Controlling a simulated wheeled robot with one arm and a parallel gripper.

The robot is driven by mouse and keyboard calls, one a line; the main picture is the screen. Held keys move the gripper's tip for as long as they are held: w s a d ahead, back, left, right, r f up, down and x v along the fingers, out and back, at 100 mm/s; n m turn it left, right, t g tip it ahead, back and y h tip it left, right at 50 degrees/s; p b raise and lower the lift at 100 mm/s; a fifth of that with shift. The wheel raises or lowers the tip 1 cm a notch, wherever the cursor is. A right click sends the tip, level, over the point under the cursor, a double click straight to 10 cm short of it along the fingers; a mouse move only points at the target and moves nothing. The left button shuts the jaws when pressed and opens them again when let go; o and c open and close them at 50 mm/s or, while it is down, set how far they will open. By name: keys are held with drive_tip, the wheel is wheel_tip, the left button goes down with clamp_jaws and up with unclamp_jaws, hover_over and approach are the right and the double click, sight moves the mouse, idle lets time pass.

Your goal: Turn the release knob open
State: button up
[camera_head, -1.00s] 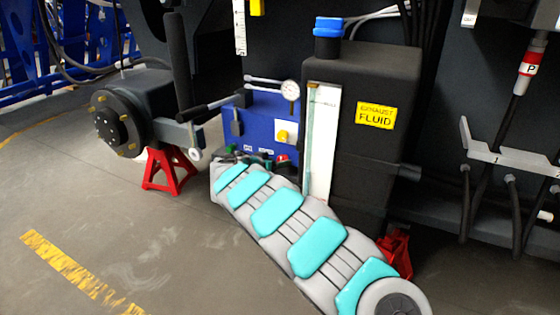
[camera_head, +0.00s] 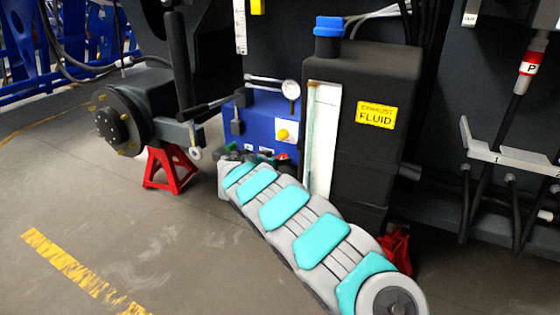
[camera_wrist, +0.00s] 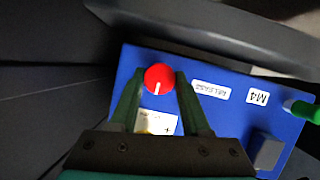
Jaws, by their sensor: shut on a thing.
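The round red release knob (camera_wrist: 158,78) sits on the blue panel (camera_wrist: 225,115) in the wrist view. Its short white mark points down, toward my gripper's base. My gripper (camera_wrist: 157,88) is shut on the knob, with one dark green finger on each side. An upside-down "RELEASE" label (camera_wrist: 211,90) is right of the knob. In the head view the blue unit (camera_head: 242,140) stands beyond the end of my arm, which hides its lower part and most of my gripper.
A green handle (camera_wrist: 300,108) and a grey block (camera_wrist: 267,153) are on the panel's right. A black exhaust fluid tank (camera_head: 345,135) stands right of the blue unit. A wheel hub (camera_head: 122,122) and red stand (camera_head: 168,170) are left. The floor at front left is clear.

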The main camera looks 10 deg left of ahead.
clamp_jaws()
